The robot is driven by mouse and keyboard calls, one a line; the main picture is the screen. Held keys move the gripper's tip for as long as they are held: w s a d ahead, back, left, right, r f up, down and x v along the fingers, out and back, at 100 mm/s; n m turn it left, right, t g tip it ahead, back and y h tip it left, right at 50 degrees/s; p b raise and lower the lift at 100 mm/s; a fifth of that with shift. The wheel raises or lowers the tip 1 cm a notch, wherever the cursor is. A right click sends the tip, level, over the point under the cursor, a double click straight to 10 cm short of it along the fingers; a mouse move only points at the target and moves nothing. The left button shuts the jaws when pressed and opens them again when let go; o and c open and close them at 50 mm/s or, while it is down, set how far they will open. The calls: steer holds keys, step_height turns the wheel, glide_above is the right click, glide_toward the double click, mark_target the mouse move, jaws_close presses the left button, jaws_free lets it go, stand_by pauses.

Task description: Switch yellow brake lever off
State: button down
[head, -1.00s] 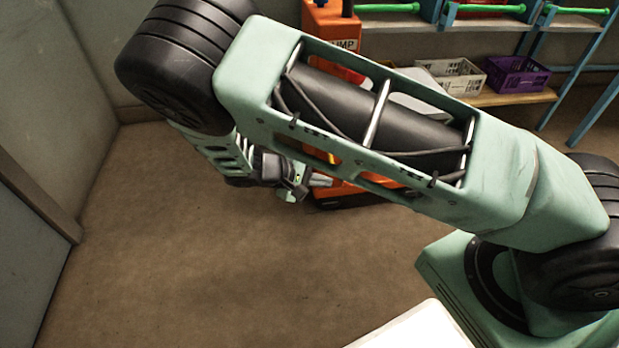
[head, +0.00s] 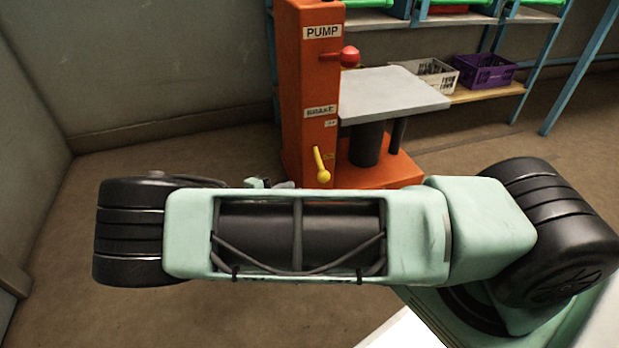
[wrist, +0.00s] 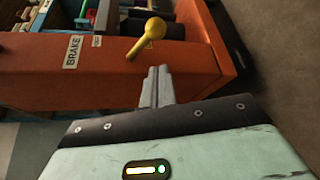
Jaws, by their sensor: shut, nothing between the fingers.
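The yellow brake lever (head: 321,165) sits low on the front of the orange pump column (head: 307,80), below the BRAKE label. In the head view it slants down to a rounded knob at its lower end. The wrist view shows the lever (wrist: 147,38) just beyond the fingertips, its knob at the upper right. My gripper (wrist: 158,72) is shut and empty, pointing at the orange face close to the lever. A small gap seems to lie between them; contact cannot be told for certain. In the head view my gripper is mostly hidden behind my arm.
A red knob (head: 349,55) sticks out near the PUMP label, higher on the column. A grey platform (head: 393,94) stands right of it. A shelf behind holds a white crate (head: 437,76) and a purple crate (head: 484,71). Floor to the left is clear.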

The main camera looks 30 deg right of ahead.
steer(key=b+x, duration=0.4)
steer(key=x, duration=0.6)
steer(key=shift+s+r, duration=0.1)
steer(key=shift+s, duration=0.05)
steer(key=shift+s+r+p, duration=0.15)
steer(key=shift+p, duration=0.6)
steer(key=shift+r+n+p, duration=0.1)
steer(key=shift+n+p, duration=0.2)
steer(key=r+p, duration=0.1)
steer(key=p, duration=0.1)
steer(key=s+r+n+g+y+p, duration=0.1)
steer(key=p, duration=0.2)
steer(key=shift+a+r, duration=0.15)
steer(key=shift+r, duration=0.05)
step_height(320, 180, up, 7)
steer(key=n+g+y+p, duration=0.2)
steer(key=n+g+p, duration=0.25)
steer(key=p, duration=0.65)
glide_above(320, 169)
steer(key=a, duration=0.3)
steer(key=shift+s+d+f+n, duration=0.1)
steer(key=shift+s+d+n, duration=0.15)
steer(key=shift+n, duration=0.2)
